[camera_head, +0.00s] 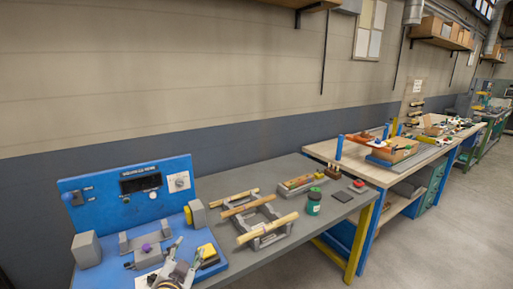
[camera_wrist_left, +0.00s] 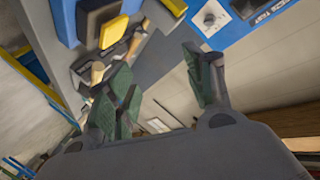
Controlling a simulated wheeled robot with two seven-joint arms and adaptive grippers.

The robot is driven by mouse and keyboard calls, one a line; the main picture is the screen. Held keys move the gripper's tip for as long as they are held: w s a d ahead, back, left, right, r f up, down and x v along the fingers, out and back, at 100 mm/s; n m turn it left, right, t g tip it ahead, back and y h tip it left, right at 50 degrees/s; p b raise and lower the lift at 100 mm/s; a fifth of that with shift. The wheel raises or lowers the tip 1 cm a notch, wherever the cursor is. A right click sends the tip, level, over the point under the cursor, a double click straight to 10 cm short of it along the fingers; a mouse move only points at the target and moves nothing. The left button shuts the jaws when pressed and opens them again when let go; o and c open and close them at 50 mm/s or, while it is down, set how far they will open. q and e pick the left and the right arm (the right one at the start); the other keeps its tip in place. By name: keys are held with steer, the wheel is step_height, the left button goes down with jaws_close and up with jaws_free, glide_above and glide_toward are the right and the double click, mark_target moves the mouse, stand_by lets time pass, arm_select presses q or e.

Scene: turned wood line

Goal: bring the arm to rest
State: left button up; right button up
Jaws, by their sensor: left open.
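My left gripper (camera_head: 187,252) is at the bottom of the head view, in front of the blue station (camera_head: 85,208). Its two fingers stand apart with nothing seen between them. In the left wrist view the green-padded fingers (camera_wrist_left: 162,80) are also spread and empty, with the blue panel and bench parts beyond them. My right gripper is in neither view.
The station holds a grey block (camera_head: 86,250), a purple knob (camera_head: 147,248) and a yellow-topped block (camera_head: 208,252) close to my gripper. Wooden spindles (camera_head: 268,229) lie on grey cradles to the right, with a green jar (camera_head: 313,203). The grey bench front (camera_head: 330,228) is clear.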

arm_select(q)
steer(key=s+a+f+n+g, duration=0.1)
steer(key=s+f+n+g, duration=0.1)
steer(key=s+f+g, duration=0.6)
steer(key=s+a+f+n+g, duration=0.15)
steer(key=s+f+g, duration=0.25)
steer(key=s+f, duration=0.8)
steer(key=s+f+g, duration=0.1)
steer(key=s+f, duration=0.1)
steer(key=f, duration=1.3)
steer(key=s+f, duration=0.2)
steer(key=f, duration=1.3)
steer(key=s+a+f, duration=0.4)
steer(key=s+f, duration=0.6)
steer(key=s+a+f+g, duration=0.1)
steer(key=s+a+f, duration=0.3)
steer(key=s+f, duration=0.6)
steer(key=shift+s+f, duration=0.15)
steer(key=shift+s, duration=0.65)
